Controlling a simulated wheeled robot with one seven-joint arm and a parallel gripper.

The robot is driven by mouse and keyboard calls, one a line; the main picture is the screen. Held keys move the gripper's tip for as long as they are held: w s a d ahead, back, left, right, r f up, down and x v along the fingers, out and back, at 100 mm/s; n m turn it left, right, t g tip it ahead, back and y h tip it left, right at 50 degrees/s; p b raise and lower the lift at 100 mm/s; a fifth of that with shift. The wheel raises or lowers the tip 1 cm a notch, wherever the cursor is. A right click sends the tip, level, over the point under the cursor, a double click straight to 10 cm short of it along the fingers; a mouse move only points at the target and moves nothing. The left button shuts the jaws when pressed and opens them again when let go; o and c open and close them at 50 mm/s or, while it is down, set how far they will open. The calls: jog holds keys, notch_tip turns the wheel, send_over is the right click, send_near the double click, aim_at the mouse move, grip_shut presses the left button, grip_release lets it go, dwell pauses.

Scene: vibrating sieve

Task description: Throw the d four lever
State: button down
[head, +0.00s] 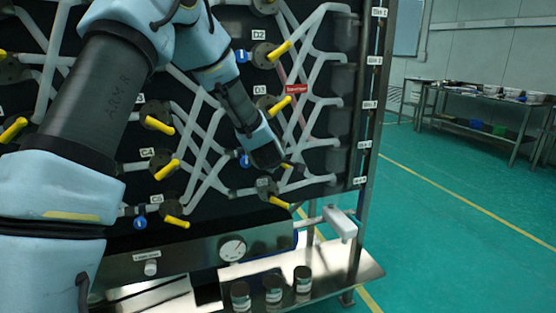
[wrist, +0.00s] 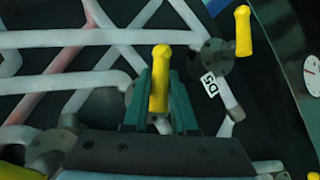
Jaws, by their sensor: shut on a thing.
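The D4 lever has a yellow handle that stands between the two dark green fingers of my gripper (wrist: 161,100) in the wrist view; the handle (wrist: 160,75) is held, and its pivot is mostly hidden behind the fingers. In the head view my gripper (head: 276,163) is at the lower right of the pipe panel, between the D3 lever (head: 280,104) above and the D5 lever (head: 279,202) below. Only a small yellow bit of the D4 lever (head: 287,166) shows there, and its label is hidden by my arm.
The D5 lever also shows close by in the wrist view (wrist: 243,30), beside its D5 label (wrist: 211,86). White pipes cross around the gripper. A pressure gauge (head: 233,251) and several dark jars (head: 274,291) sit below. Open green floor (head: 450,220) lies to the right.

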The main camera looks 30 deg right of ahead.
jog(key=c, duration=0.7)
grip_release()
jog(key=shift+c, duration=0.2)
jog(key=b+v, duration=0.2)
jog(key=v, duration=0.8)
jog(key=shift+s+a+r, duration=0.2)
jog(key=shift+s, duration=0.1)
jog(key=s+a+f+m+g+y+p, duration=0.1)
jog(key=a+m+g+y, duration=0.15)
jog(key=a, duration=0.85)
jog(key=a+f+m+g+y+p, duration=0.2)
jog(key=a+m, duration=0.1)
jog(key=a, duration=0.8)
jog(key=s+a+m+g+y, duration=0.1)
jog(key=s+a+g, duration=0.1)
jog(key=s+a, duration=0.3)
jog(key=s+a+m+g+y+p, duration=0.1)
jog(key=s+a+g, duration=0.1)
jog(key=s+a, duration=0.4)
jog(key=a, duration=0.5)
jog(key=shift+a+f, duration=0.2)
jog(key=shift+f, duration=0.1)
